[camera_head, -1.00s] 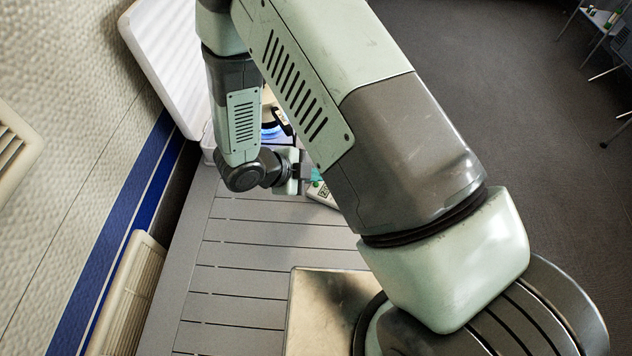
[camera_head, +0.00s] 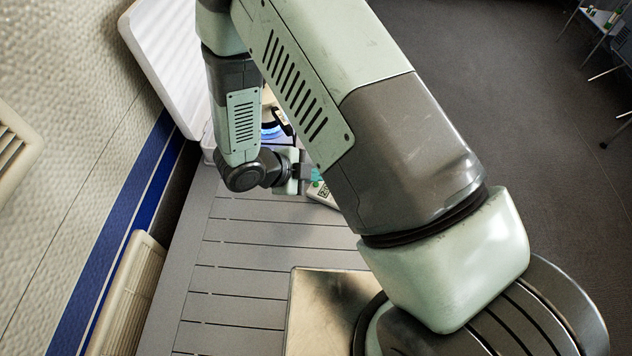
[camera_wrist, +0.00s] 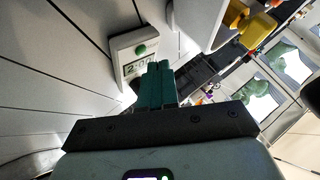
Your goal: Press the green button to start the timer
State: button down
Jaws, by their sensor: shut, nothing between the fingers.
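The timer (camera_wrist: 126,43) is a small white box with a dark-digit display (camera_wrist: 138,67) and a round green button (camera_wrist: 141,50), seen in the wrist view at upper centre. It lies on the grey slatted table. My gripper (camera_wrist: 158,66) has teal fingers that are shut and empty. In the wrist view the fingertips appear just beside the display's right end and below the button; whether they touch the timer I cannot tell. In the head view the timer (camera_head: 323,196) is partly hidden behind my arm, with my gripper (camera_head: 312,174) close to it.
A blue-lit burner (camera_head: 271,131) is on beyond my wrist in the head view. A white ribbed panel (camera_head: 165,60) stands at the table's far left. The slatted table (camera_head: 250,235) is clear nearer to me. A yellow object (camera_wrist: 257,27) is at the wrist view's upper right.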

aim_at(313, 187)
jog(key=shift+f, duration=0.2)
jog(key=shift+f, duration=0.25)
jog(key=shift+f, duration=0.3)
dwell(0.5)
jog(key=shift+r, duration=0.75)
jog(key=shift+r, duration=0.1)
jog(key=shift+r, duration=2.4)
